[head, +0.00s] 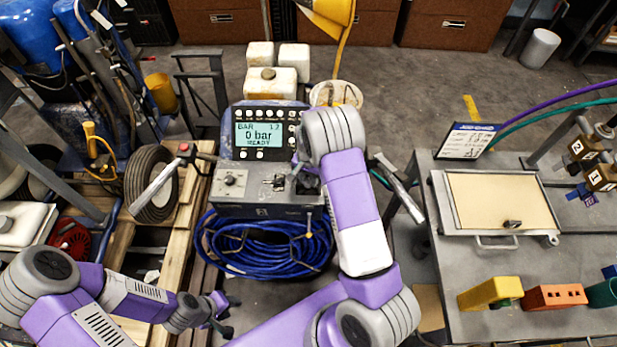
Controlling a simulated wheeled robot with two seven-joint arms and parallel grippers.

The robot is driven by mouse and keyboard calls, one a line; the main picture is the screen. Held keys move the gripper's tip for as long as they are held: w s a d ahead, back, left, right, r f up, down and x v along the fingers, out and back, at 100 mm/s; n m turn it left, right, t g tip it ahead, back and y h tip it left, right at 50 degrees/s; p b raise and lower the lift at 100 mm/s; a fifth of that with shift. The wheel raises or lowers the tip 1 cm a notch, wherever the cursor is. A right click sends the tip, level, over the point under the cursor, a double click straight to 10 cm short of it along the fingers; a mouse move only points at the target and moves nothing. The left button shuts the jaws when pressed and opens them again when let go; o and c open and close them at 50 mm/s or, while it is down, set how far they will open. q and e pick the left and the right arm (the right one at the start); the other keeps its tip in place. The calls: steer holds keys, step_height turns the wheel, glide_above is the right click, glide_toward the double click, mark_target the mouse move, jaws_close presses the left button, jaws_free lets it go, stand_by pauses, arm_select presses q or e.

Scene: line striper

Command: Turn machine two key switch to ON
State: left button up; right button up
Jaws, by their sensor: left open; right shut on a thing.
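The machine's control console (262,205) stands in the centre, below a display (262,136) reading "0 bar READY". A round knob (230,180) sits on the left of the console top. A small key switch area (275,182) is right of the knob. My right arm reaches over the console from the right. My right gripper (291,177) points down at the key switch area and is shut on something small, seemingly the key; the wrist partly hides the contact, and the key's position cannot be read. My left gripper (222,318) is open and empty, low at the left.
A coiled blue hose (262,250) hangs below the console. Two handlebars (155,186) (400,188) flank it. A wooden pallet (190,225) is at left. A grey table (470,265) at right holds a framed tray (440,205) and colored blocks (490,292).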

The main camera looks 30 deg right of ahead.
mark_target(309, 181)
steer(key=shift+m+p, duration=0.3)
steer(key=shift+m, duration=1.2)
steer(key=o, duration=1)
steer(key=shift+o, duration=0.2)
step_height(309, 181, up, 8)
steer(key=shift+f+p, duration=0.2)
steer(key=shift+p, duration=0.35)
